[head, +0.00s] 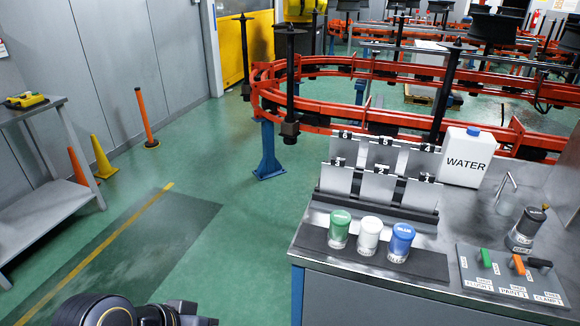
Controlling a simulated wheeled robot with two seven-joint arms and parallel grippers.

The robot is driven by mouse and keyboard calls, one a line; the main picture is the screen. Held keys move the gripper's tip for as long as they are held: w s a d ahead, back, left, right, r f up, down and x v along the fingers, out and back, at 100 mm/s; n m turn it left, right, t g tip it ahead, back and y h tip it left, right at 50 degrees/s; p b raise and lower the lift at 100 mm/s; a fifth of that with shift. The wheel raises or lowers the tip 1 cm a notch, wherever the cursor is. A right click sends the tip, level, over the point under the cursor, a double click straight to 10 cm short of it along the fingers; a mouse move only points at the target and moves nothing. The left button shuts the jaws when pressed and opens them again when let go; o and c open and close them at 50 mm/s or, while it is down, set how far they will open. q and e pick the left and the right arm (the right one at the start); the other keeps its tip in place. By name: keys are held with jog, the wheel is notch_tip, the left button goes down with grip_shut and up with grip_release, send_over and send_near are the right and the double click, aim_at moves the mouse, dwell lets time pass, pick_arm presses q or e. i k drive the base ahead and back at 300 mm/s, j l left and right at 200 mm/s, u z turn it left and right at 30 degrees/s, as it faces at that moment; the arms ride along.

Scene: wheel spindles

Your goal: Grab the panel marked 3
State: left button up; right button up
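Grey panels stand in two rows in a dark rack (376,216) on the workbench at the right in the head view. The panel marked 3 (335,180) is at the left end of the front row, upright and leaning slightly back. The panel marked 2 (378,188) and a third front panel (422,195), its mark hard to read, stand to its right. Behind them are panels marked 6, 5 and 4. My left gripper (185,314) shows only partly at the bottom edge, left of the bench and far from the panels; its fingers are not clear. My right gripper is out of view.
Green, white and blue-lidded jars (369,236) stand in front of the rack. A white WATER jug (468,157) is right of it.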

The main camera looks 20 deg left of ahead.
aim_at(336, 179)
jog(key=i+j, duration=0.1)
jog(key=j, duration=0.35)
jog(key=i+j+z, duration=0.1)
jog(key=j, duration=0.3)
jog(key=i+j, duration=0.15)
jog(key=j, duration=0.3)
jog(key=i+j+z, duration=0.1)
jog(key=j, duration=0.35)
jog(key=i+j, duration=0.35)
jog(key=i, duration=0.15)
jog(key=i+j, duration=0.35)
jog(key=i, duration=0.15)
jog(key=i+z, duration=0.05)
